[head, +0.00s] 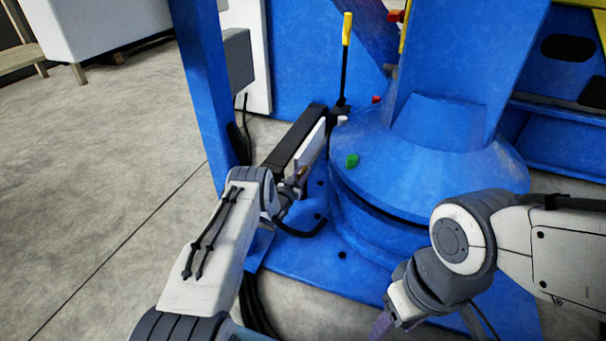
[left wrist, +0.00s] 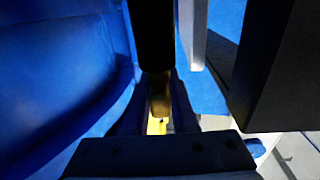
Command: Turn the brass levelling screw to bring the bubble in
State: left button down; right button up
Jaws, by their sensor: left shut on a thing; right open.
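The brass levelling screw (left wrist: 160,95) shows in the left wrist view as a small brass-yellow piece between the dark fingers, below a black cylinder. In the head view a brownish bit of it (head: 302,172) shows at my left gripper (head: 298,180), beside the blue round base. My left gripper is shut on the screw; the wrist and fingers hide most of it. My right gripper (head: 392,325) is open, low at the bottom edge of the head view, away from the screw and partly cut off. I cannot make out the bubble in either view.
A black lever with a yellow grip (head: 347,30) stands behind. A dark bar (head: 298,135) and a blue post (head: 205,90) are close to my left arm. Grey floor (head: 100,160) is open at left.

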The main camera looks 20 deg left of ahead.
dwell(0.3)
pick_arm(q)
jog(key=c, duration=0.7)
grip_release()
